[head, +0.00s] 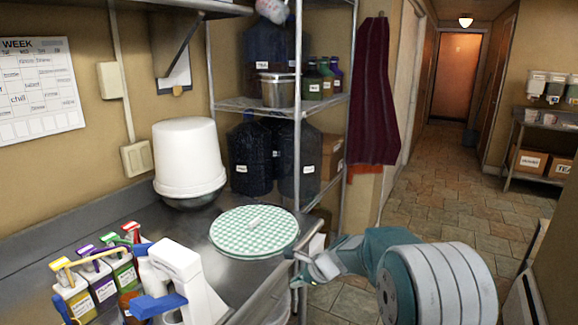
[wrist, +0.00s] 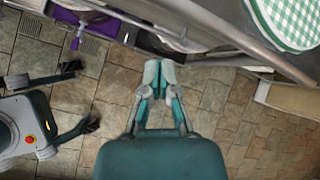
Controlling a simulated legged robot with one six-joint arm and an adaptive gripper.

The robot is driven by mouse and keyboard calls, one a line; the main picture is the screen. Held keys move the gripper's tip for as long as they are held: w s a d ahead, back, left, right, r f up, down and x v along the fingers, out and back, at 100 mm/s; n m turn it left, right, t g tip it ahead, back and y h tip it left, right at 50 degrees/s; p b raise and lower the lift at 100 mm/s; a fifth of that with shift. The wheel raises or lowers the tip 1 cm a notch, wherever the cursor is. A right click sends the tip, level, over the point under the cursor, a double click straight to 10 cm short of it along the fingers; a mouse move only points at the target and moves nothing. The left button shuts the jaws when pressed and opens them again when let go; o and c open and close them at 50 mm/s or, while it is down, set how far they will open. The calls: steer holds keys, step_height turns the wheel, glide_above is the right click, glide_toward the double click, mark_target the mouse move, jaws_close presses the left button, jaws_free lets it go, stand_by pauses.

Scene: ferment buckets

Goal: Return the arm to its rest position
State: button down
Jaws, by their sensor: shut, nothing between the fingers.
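My gripper (wrist: 158,75) is shut and empty in the wrist view, its two teal and grey fingers together above the tiled floor. In the head view, my teal and white arm reaches in from the lower right, and its far end is beside the counter's front edge. The cover also shows at the top right of the wrist view (wrist: 290,20).
A white bucket (head: 188,155) stands upside down over a metal bowl at the back. Several labelled bottles (head: 100,280) and a white-and-blue device (head: 185,275) stand at the front left. A wire shelf (head: 330,105) holds dark jugs. The tiled floor (head: 450,180) is open toward the hallway.

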steer(key=s+d+r+n+h, duration=0.1)
steer(key=s+d+r+n, duration=0.3)
steer(key=s, duration=0.4)
steer(key=s+d+r+n+h, duration=0.2)
steer(key=s+r+n, duration=0.35)
steer(key=s, duration=0.25)
steer(key=s+d+r+n+h, duration=0.1)
steer(key=s+d+r+n, duration=0.25)
steer(key=s+r, duration=0.4)
steer(key=s+d+f+n+h, duration=0.1)
steer(key=s+d+n, duration=0.1)
steer(key=s, duration=0.4)
steer(key=s+d+f+n+t+h, duration=0.1)
steer(key=s+d+n+h, duration=0.1)
steer(key=s, duration=0.4)
steer(key=shift+f+n, duration=0.35)
steer(key=shift+n, duration=0.35)
steer(key=shift+a, duration=0.15)
